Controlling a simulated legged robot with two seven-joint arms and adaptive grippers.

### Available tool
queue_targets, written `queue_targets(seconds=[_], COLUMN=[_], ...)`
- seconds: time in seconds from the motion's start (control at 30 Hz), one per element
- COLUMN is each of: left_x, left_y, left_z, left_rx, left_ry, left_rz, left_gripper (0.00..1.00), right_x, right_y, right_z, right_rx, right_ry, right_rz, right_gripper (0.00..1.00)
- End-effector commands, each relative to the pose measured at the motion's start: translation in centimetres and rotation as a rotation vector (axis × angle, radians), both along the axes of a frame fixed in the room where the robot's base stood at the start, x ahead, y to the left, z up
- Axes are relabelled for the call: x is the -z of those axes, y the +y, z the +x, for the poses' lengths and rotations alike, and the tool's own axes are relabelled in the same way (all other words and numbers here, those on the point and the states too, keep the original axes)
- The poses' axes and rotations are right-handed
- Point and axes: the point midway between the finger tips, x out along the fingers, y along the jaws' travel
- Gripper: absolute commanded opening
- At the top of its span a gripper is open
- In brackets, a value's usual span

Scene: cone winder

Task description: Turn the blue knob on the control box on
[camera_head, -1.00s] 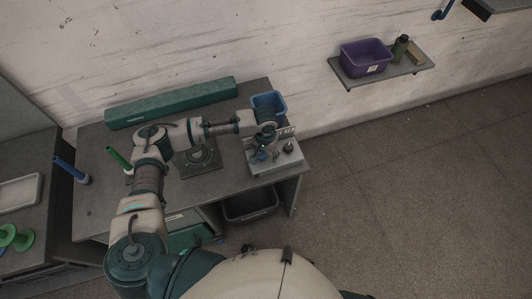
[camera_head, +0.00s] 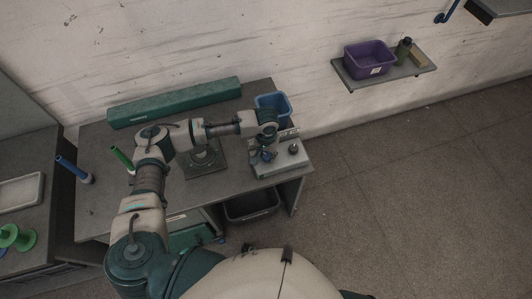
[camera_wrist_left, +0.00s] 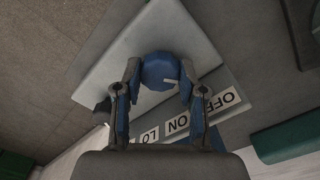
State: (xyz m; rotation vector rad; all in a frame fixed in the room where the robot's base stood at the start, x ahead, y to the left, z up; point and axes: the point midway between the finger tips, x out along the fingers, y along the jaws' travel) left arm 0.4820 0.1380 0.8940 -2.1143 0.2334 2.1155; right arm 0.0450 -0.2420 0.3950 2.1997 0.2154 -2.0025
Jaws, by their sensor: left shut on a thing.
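The control box (camera_head: 281,164) is a light grey box at the right end of the table. In the left wrist view its top face (camera_wrist_left: 150,38) carries the round blue knob (camera_wrist_left: 157,71) with a white pointer line, and a label strip (camera_wrist_left: 190,119) reading OFF, ON and LO. The pointer line points to the right, towards the OFF end of the strip. My left gripper (camera_wrist_left: 159,77) has its two fingers on either side of the knob, shut on it. In the head view the left gripper (camera_head: 264,154) is over the box and mostly hides the knob. My right gripper is not seen.
A blue bin (camera_head: 273,102) stands behind the box, and a long green case (camera_head: 175,102) lies at the table's back. A dark bin (camera_head: 251,205) is under the table. A wall shelf (camera_head: 392,80) holds a purple tub (camera_head: 368,56). The floor at right is clear.

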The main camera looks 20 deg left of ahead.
Motion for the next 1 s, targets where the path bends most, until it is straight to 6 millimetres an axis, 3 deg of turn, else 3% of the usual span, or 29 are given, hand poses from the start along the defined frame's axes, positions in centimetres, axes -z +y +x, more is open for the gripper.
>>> queue_targets(seconds=[0.03,0.1,0.57,0.7,1.0], left_x=[-0.2,-0.3,-0.7,-0.7,-0.4], left_y=[0.3,0.3,0.3,0.3,0.3], left_z=[0.2,0.1,0.1,0.1,0.2], left_rx=[0.002,0.014,0.218,0.344,0.628], left_ry=[-0.003,-0.002,-0.002,-0.005,-0.008], left_rz=[0.006,0.007,0.005,0.005,0.008], left_gripper=[0.05,0.05,0.05,0.05,0.05], right_x=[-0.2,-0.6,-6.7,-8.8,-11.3], right_y=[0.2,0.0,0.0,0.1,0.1], right_z=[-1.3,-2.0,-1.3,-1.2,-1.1], right_rx=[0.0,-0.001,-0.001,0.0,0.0], right_ry=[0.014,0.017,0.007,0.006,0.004], right_rz=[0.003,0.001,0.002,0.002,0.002], right_gripper=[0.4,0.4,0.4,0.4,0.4])
